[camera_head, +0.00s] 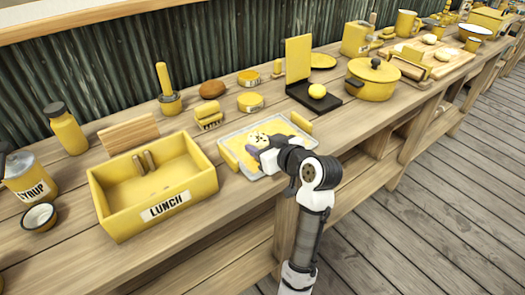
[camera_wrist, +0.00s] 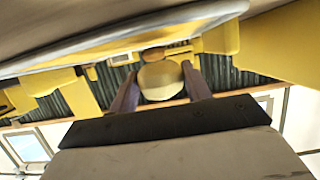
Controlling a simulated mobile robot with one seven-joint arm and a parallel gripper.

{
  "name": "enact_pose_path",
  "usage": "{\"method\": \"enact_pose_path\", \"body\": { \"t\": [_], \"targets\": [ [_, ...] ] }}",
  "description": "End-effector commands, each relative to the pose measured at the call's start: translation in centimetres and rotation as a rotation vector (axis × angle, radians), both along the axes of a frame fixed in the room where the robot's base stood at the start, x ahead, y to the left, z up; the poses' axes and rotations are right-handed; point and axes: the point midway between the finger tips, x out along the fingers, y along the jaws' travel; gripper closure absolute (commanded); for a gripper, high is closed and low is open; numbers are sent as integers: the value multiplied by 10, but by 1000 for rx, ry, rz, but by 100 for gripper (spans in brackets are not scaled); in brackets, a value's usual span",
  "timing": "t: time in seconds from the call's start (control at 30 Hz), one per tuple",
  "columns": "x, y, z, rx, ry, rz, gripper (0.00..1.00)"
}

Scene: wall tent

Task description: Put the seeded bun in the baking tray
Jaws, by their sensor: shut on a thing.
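The seeded bun (camera_head: 258,138) is pale yellow with dark specks. My gripper (camera_head: 256,149) is shut on it, over the baking tray. In the wrist view the pale, round bun (camera_wrist: 160,80) sits between the two dark purple fingers. The baking tray (camera_head: 273,172) is a shallow yellow tray with a grey rim and yellow end pieces. My gripper and wrist hide part of it. In the wrist view the tray's pale rim (camera_wrist: 130,47) spans the upper part. I cannot tell whether the bun touches the tray floor.
A yellow lunch box (camera_head: 115,214) stands left of the tray. A dark-based scale-like stand (camera_head: 315,97) and a lidded pot (camera_head: 372,80) stand to the right.

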Motion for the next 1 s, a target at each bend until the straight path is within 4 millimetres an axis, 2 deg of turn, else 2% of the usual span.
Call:
{"method": "enact_pose_path", "body": {
  "t": [0.03, 0.17, 0.57, 0.6, 0.77, 1.0],
  "targets": [
    [0, 0, -9, 3, 6, -1, 74],
    [0, 0, -23, 2, 3, 0, 74],
    [0, 0, -29, 1, 1, 1, 74],
    [0, 0, -29, 1, 1, 0, 51],
    [0, 0, -28, 1, 1, 0, 30],
    [0, 0, -28, 1, 1, 1, 30]
  ]
}}
